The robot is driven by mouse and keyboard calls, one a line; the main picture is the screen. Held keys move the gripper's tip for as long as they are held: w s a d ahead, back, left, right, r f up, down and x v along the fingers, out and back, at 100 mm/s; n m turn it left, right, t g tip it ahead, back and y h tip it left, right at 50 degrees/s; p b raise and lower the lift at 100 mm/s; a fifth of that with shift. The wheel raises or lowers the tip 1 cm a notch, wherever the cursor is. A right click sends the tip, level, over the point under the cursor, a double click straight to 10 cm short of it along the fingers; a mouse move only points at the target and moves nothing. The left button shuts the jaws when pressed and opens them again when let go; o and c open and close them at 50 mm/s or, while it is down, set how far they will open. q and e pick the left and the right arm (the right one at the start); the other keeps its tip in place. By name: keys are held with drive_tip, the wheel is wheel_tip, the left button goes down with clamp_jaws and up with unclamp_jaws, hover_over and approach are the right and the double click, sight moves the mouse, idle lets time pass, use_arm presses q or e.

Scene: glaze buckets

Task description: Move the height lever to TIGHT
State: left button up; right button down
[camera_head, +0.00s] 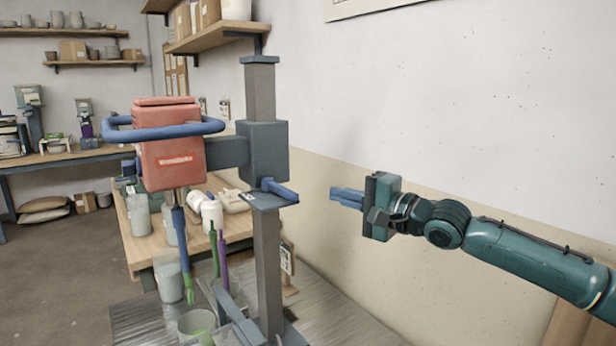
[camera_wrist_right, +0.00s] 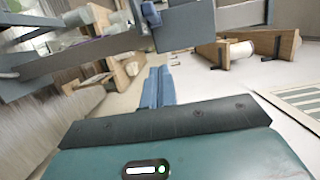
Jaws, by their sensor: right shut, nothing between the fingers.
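The height lever (camera_head: 280,189) is a short blue handle on the grey carriage (camera_head: 264,152) of the mixer's upright post. In the head view it points right and slightly down, above a small ledge with a pale label (camera_head: 247,198) too small to read. In the right wrist view the lever's blue end (camera_wrist_right: 150,12) shows near the top. My right gripper (camera_head: 334,194) is to the right of the lever at about its height, apart from it. Its blue fingers (camera_wrist_right: 158,72) are shut and empty. My left gripper is not in view.
The red mixer head (camera_head: 168,150) with its blue ring handle (camera_head: 166,131) juts left from the post (camera_head: 267,240). A bucket (camera_head: 197,325) stands below. A wooden bench (camera_head: 144,240) with containers is behind. The wall is at the right; the space between gripper and lever looks clear.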

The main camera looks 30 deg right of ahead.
sight(279, 190)
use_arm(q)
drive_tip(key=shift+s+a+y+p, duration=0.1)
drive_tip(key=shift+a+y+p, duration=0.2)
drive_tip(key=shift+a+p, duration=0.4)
use_arm(e)
drive_tip(key=w+a, duration=0.3)
drive_tip(key=a, duration=0.2)
drive_tip(key=shift+w+a, duration=0.3)
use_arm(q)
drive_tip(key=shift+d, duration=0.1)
use_arm(e)
drive_tip(key=shift+f, duration=0.1)
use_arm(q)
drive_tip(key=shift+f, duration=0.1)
use_arm(e)
drive_tip(key=shift+a, duration=0.15)
